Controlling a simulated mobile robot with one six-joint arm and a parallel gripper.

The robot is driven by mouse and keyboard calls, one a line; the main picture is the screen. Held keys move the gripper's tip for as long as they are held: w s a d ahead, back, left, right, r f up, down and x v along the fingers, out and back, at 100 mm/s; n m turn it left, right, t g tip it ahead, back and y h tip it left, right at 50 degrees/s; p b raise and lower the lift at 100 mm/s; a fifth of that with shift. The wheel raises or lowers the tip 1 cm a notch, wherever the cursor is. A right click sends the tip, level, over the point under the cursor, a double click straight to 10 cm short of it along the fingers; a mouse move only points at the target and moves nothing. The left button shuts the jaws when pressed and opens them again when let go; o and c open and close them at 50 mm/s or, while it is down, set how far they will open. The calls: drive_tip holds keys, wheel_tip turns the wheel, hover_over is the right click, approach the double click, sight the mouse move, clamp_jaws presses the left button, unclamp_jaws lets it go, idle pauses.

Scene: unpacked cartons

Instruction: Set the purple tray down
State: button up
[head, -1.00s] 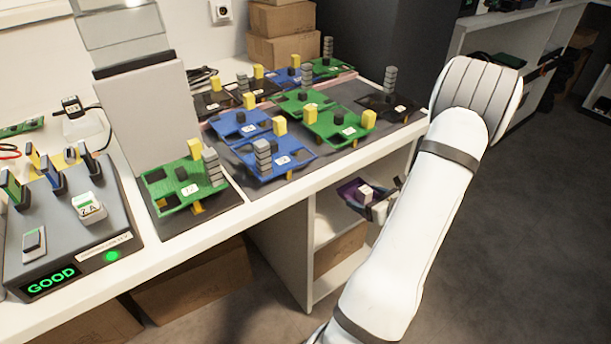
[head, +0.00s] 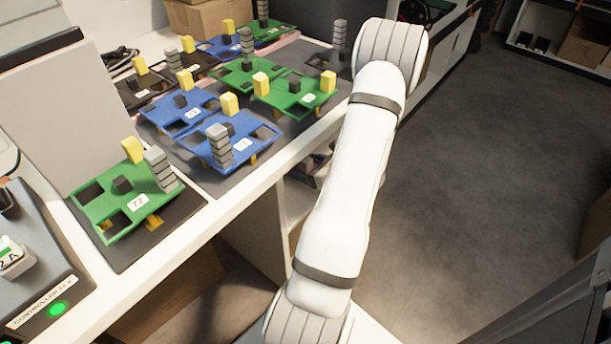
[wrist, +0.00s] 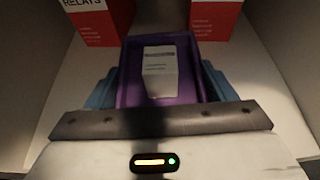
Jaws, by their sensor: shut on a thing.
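In the wrist view the purple tray (wrist: 188,64) sits between the two blue-grey fingers of my gripper (wrist: 159,84), which are shut on its sides. A small white box with printed text (wrist: 160,72) stands in the tray. The tray is inside a pale shelf compartment, over its light floor (wrist: 255,75); I cannot tell whether it touches that floor. In the head view my arm hides most of the gripper and tray, with only a dark, purplish bit showing beside it under the bench.
Two red boxes, one marked RELAYS (wrist: 98,20) and another (wrist: 215,18), stand just beyond the tray at left and right. Compartment walls flank the gripper. The bench above holds several green boards (head: 128,190) and blue boards (head: 235,142). The floor at right (head: 470,180) is clear.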

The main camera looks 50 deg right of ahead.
drive_tip(key=shift+f+b, duration=0.45)
drive_tip(key=shift+f, duration=1.05)
drive_tip(key=shift+f, duration=0.1)
drive_tip(key=o, duration=1.1)
drive_tip(key=shift+r, duration=0.2)
drive_tip(key=shift+p+v, duration=2.15)
drive_tip(key=shift+v, duration=3.85)
